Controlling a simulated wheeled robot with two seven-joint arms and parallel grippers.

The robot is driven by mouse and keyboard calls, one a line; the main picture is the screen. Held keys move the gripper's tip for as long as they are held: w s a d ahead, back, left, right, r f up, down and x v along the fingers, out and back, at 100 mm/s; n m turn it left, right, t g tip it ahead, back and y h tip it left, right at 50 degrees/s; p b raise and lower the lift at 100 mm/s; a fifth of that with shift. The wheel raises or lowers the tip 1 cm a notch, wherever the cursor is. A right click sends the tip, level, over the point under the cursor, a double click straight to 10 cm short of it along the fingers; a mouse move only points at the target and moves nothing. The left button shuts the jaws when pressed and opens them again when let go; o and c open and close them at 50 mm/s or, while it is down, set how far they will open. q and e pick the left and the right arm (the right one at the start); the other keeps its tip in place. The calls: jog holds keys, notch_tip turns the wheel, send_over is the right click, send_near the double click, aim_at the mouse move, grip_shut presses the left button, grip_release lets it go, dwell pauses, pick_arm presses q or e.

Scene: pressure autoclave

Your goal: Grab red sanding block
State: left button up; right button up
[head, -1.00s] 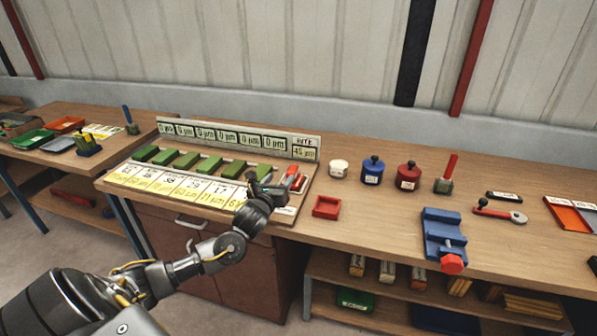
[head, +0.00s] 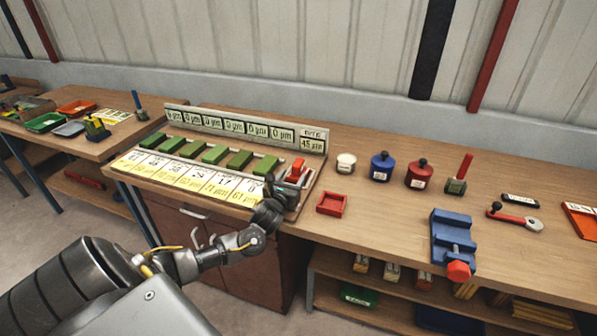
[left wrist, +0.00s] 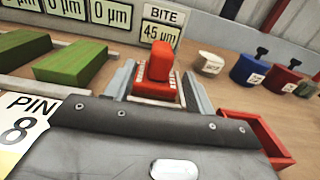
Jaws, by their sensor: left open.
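The red sanding block (head: 299,168) stands at the right end of the display board, below the sign that reads "BITE 45 µm". In the left wrist view the red block (left wrist: 159,68) shows a raised red grip on a wider red base. My left gripper (head: 289,178) is at the block. In the left wrist view its two grey fingers (left wrist: 158,85) are open, one on each side of the block. Whether they touch it I cannot tell. My right gripper is not in view.
Several green blocks (head: 214,154) line the board to the left. A small red tray (head: 332,203) lies just right of the board. A white jar (head: 346,163), a blue pot (head: 382,167), a dark red pot (head: 418,174) and a blue vise (head: 453,240) stand farther right.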

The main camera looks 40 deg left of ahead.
aim_at(298, 165)
pick_arm(q)
jog(key=shift+p+x, duration=0.3)
jog(key=shift+x, duration=3.1)
jog(key=shift+r, duration=0.15)
jog(key=shift+c, duration=0.3)
jog(key=c, duration=1.1)
jog(key=shift+r, duration=0.1)
